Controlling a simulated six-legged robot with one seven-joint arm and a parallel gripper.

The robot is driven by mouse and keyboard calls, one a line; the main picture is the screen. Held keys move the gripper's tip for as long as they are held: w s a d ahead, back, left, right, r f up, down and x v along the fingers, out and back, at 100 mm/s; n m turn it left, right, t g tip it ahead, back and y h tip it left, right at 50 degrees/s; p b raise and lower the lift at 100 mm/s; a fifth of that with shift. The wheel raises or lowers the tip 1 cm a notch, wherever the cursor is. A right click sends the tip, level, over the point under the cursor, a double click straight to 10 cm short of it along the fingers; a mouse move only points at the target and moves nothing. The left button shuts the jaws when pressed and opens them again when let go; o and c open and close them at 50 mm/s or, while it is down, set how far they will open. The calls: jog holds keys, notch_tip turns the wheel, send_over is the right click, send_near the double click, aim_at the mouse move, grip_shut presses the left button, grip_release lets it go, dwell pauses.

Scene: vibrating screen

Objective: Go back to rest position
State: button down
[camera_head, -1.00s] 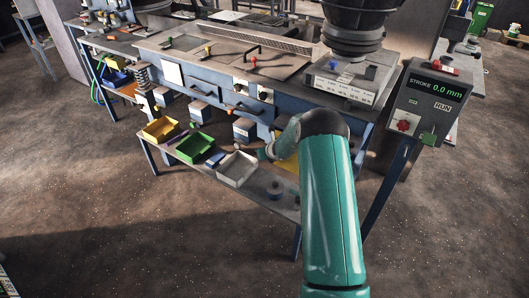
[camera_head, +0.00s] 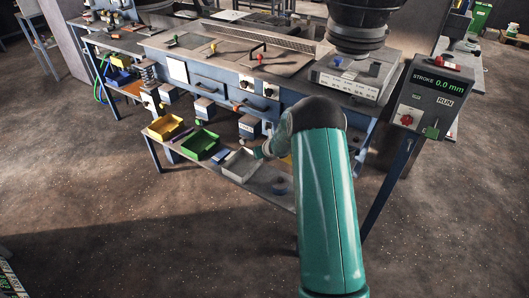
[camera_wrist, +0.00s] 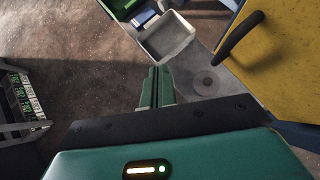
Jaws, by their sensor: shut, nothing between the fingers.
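In the wrist view my gripper (camera_wrist: 157,72) shows as two green fingers pressed together, with nothing between them. It is above the lower shelf area, near the white tray (camera_wrist: 166,56) and apart from it. In the head view my teal arm reaches forward from the lower right, and its bend hides part of the vibrating screen bench (camera_head: 215,75).
A lower shelf (camera_head: 262,190) holds yellow (camera_head: 165,128), green (camera_head: 198,145) and white bins. A control box (camera_head: 430,98) reading "STROKE 0.0 mm" stands right. In the wrist view a yellow panel (camera_wrist: 270,65) with a dark handle is at right. Open floor lies left.

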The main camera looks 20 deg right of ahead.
jog(key=s+a+r+n+t+y, duration=0.1)
jog(key=s+a+r+n, duration=0.1)
jog(key=a+r+n, duration=0.5)
jog(key=s+a+r+n+y, duration=0.2)
jog(key=s+a+r, duration=0.15)
jog(key=r, duration=0.75)
jog(key=s+a+r+n+g+y, duration=0.2)
jog(key=s+a+r+n, duration=0.7)
jog(key=s+r+n, duration=0.15)
jog(key=s+a+r+n+g, duration=0.1)
jog(key=s+a+r+n, duration=0.1)
jog(key=s+n, duration=0.3)
jog(key=s+a+r+n+g, duration=0.1)
jog(key=s+r+n, duration=0.15)
jog(key=s, duration=0.55)
jog(key=s+d+n+h, duration=0.2)
jog(key=s+n, duration=0.2)
jog(key=s, duration=0.3)
jog(key=s+d+n+h, duration=0.2)
jog(key=s+n+h, duration=0.1)
jog(key=s, duration=0.5)
jog(key=shift+s+d+f+n+g, duration=0.15)
jog(key=shift+d+f+n+g, duration=0.2)
jog(key=shift+n, duration=0.45)
jog(key=shift+r, duration=0.1)
